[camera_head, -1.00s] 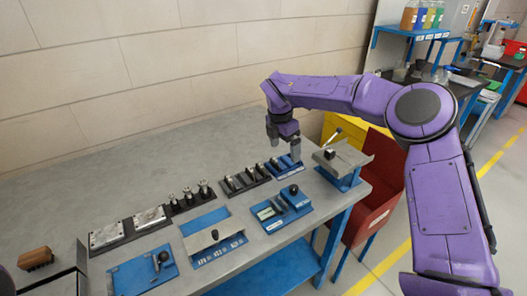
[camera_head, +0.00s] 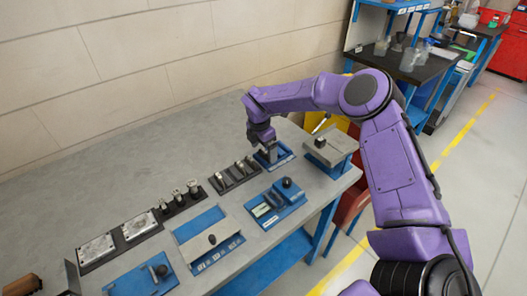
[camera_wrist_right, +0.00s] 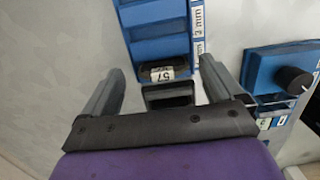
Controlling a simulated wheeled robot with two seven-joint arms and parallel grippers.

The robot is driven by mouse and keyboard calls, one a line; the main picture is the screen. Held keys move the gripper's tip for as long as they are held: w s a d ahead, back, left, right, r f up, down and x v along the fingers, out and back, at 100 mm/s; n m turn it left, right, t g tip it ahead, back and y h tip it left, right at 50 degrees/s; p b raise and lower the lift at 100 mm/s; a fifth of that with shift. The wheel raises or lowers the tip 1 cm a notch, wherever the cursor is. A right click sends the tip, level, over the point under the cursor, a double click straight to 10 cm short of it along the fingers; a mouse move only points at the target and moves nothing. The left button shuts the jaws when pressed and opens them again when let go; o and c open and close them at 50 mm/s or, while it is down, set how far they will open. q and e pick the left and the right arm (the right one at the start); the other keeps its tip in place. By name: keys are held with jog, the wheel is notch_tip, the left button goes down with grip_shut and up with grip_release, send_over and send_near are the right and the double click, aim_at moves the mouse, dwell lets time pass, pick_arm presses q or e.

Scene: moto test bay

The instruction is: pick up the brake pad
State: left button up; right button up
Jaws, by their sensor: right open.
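The brake pad is most likely the dark piece with a white label reading 57 (camera_wrist_right: 160,73) in the near end slot of a blue slotted tray (camera_wrist_right: 155,14) in the right wrist view. My right gripper (camera_wrist_right: 162,66) is open, with one finger on each side of this piece. I cannot tell whether the fingers touch it. In the head view my right gripper (camera_head: 267,155) points down over the blue tray (camera_head: 286,152) near the bench's back right. The gripper hides the piece there. My left gripper is not in view.
A blue fixture with a black knob (camera_head: 288,183) stands in front of the tray. A dark rack with metal parts (camera_head: 235,175) is to its left. A grey-topped fixture (camera_head: 330,146) is to its right. The bench top (camera_head: 120,190) is clear behind, towards the wall.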

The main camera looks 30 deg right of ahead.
jog(key=shift+s, duration=0.2)
jog(key=c, duration=1.2)
